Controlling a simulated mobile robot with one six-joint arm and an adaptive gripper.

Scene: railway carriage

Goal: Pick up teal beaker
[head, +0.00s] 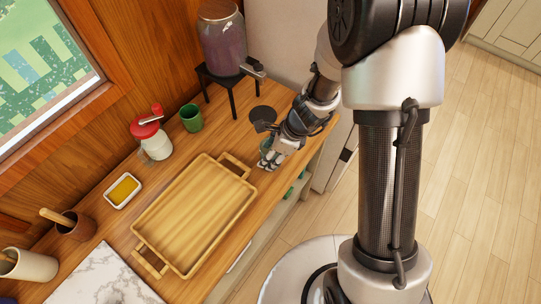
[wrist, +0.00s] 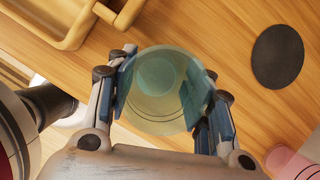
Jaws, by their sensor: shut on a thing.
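The teal beaker (wrist: 158,72) is a see-through, round vessel seen from above in the wrist view. My gripper (wrist: 162,98) is shut on it, with one blue-padded finger against each side. In the head view my gripper (head: 268,160) is at the counter's right edge, beside the tray's upper right handle. A little of the teal beaker (head: 265,145) shows there, mostly hidden by the fingers. I cannot tell whether its base touches the counter.
A wooden tray (head: 152,212) lies left of my gripper on the wooden counter (head: 110,213). A black disc (head: 262,114), a green cup (head: 191,118), a red-topped jar (head: 155,143) and a drinks dispenser on a stand (head: 222,45) are further back. Open floor lies right.

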